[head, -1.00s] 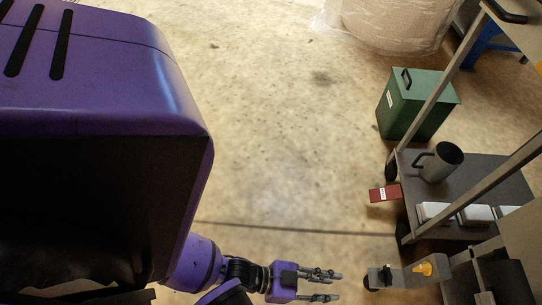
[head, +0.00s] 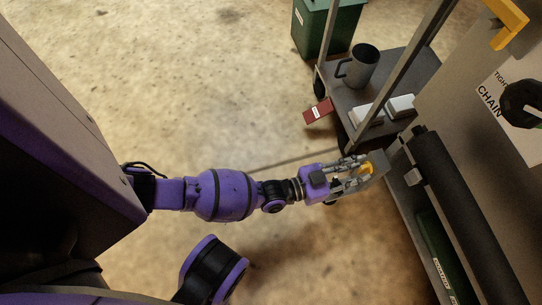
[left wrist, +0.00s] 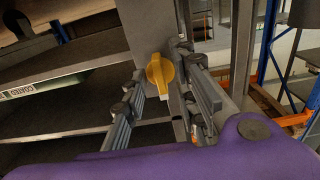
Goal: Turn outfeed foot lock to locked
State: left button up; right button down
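A yellow knob (head: 366,168) sits on a grey bracket (head: 378,163) that juts from the machine's side; I take it to be the foot lock. My left gripper (head: 360,173) is at the knob in the head view and partly covers it. In the left wrist view the yellow knob (left wrist: 160,72) shows ahead, between the two spread sides of the left gripper (left wrist: 168,95). The fingers look open, with visible gaps beside the knob. I cannot read a lock marking. My right gripper is not in view.
A green box (head: 325,28) stands behind. A black roller (head: 462,215) is at right. The floor at left is clear.

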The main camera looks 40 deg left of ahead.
pick_arm(q)
jog(key=shift+w+d, duration=0.1)
grip_shut()
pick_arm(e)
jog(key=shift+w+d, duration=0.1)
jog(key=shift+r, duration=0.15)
pick_arm(q)
jog(key=m+p, duration=0.3)
jog(key=shift+m, duration=0.4)
jog(key=m+p, duration=0.1)
jog(key=m, duration=0.2)
jog(key=shift+m, duration=0.3)
jog(key=m, duration=0.5)
jog(key=shift+a+p, duration=0.2)
jog(key=shift+p, duration=0.1)
jog(key=m, duration=0.3)
jog(key=shift+m, duration=1.3)
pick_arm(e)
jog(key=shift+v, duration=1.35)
pick_arm(q)
jog(key=shift+b, duration=0.3)
